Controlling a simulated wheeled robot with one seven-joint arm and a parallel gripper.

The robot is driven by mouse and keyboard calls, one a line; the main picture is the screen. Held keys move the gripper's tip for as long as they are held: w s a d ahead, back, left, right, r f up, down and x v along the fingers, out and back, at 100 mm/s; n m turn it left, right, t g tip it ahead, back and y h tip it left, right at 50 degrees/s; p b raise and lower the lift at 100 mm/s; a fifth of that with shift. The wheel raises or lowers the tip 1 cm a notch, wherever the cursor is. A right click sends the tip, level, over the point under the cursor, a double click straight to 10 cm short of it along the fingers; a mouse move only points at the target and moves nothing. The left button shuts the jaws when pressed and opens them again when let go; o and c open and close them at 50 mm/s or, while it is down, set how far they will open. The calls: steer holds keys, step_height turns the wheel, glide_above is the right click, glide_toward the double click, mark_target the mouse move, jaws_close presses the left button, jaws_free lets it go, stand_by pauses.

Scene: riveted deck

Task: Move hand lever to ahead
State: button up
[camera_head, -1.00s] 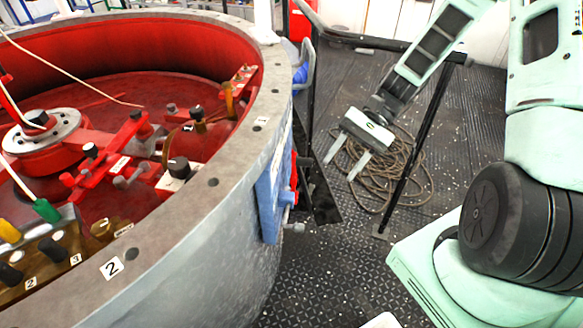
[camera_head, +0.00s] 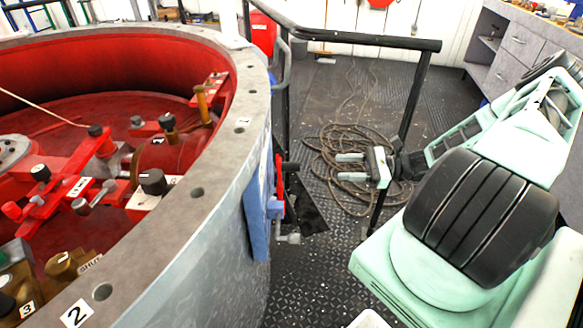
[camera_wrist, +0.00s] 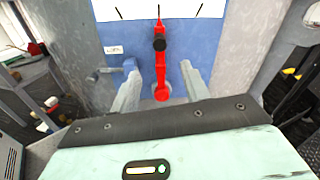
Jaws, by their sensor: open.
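The red hand lever (camera_wrist: 161,72) with a black knob is on a blue panel (camera_wrist: 192,56) in the wrist view. It stands upright, its tip pointing at the middle one of three dark marks on a white plate (camera_wrist: 178,13). In the head view the blue panel (camera_head: 257,215) is on the drum's outer side, with the red lever (camera_head: 279,178) seen edge-on. My gripper (camera_head: 338,167) is open and empty, facing the panel with a gap between. In the wrist view my gripper (camera_wrist: 160,84) has one finger on each side of the lever, apart from it.
The large round grey drum (camera_head: 222,165) fills the left. A black railing (camera_head: 413,95) stands behind my gripper. A coiled rope (camera_head: 350,190) lies on the deck floor. A small grey handle (camera_head: 290,238) sticks out low beside the panel.

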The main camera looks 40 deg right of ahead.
mark_target(282, 167)
steer(key=x, duration=1.4)
steer(key=shift+w+a+b, duration=0.2)
steer(key=shift+a+b, duration=0.1)
jaws_close()
